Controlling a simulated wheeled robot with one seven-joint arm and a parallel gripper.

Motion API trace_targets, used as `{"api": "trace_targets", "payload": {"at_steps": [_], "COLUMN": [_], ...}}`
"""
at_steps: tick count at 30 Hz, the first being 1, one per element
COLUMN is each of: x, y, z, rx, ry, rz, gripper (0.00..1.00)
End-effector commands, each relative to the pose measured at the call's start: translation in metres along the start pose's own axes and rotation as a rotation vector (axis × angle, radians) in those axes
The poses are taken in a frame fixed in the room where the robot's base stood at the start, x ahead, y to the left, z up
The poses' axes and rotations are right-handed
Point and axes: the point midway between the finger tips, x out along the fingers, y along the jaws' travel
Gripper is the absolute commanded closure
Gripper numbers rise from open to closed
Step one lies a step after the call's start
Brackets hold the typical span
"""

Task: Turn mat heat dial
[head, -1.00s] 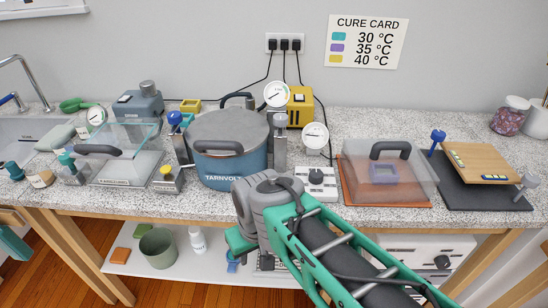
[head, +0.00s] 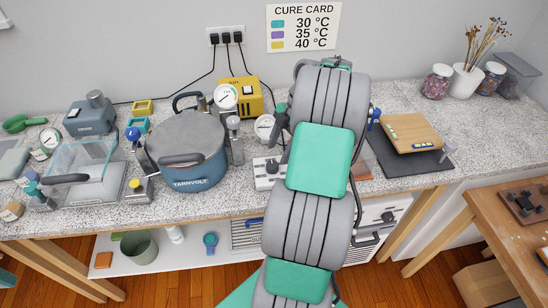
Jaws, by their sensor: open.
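The mat heat dial is a dark knob (head: 272,166) on a white control box (head: 266,182), which stands on the counter just left of my arm. The box's right side is hidden behind the arm. The orange heat mat (head: 361,168) shows only as a strip right of the arm; most of it and the clear cover are hidden. The rest of the gripper is hidden behind my arm, and nothing is seen held.
A blue pot (head: 190,168) and a pressure gauge (head: 265,127) stand near the box. A yellow unit (head: 243,96) is behind. A dark mat with a wooden board (head: 411,132) lies right. A wooden table (head: 520,230) stands at the lower right.

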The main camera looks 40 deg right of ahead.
Motion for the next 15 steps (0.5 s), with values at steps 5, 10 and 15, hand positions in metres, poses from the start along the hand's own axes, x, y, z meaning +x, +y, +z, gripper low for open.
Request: {"api": "trace_targets", "payload": {"at_steps": [5, 10, 15], "x": [0.036, 0.052, 0.054], "y": [-0.001, 0.000, 0.000], "z": [-0.001, 0.000, 0.000], "rx": [0.004, 0.004, 0.005], "ry": [0.002, 0.000, -0.001], "rz": [-0.002, 0.001, 0.002], "gripper": [0.42, 0.42, 0.42]}}
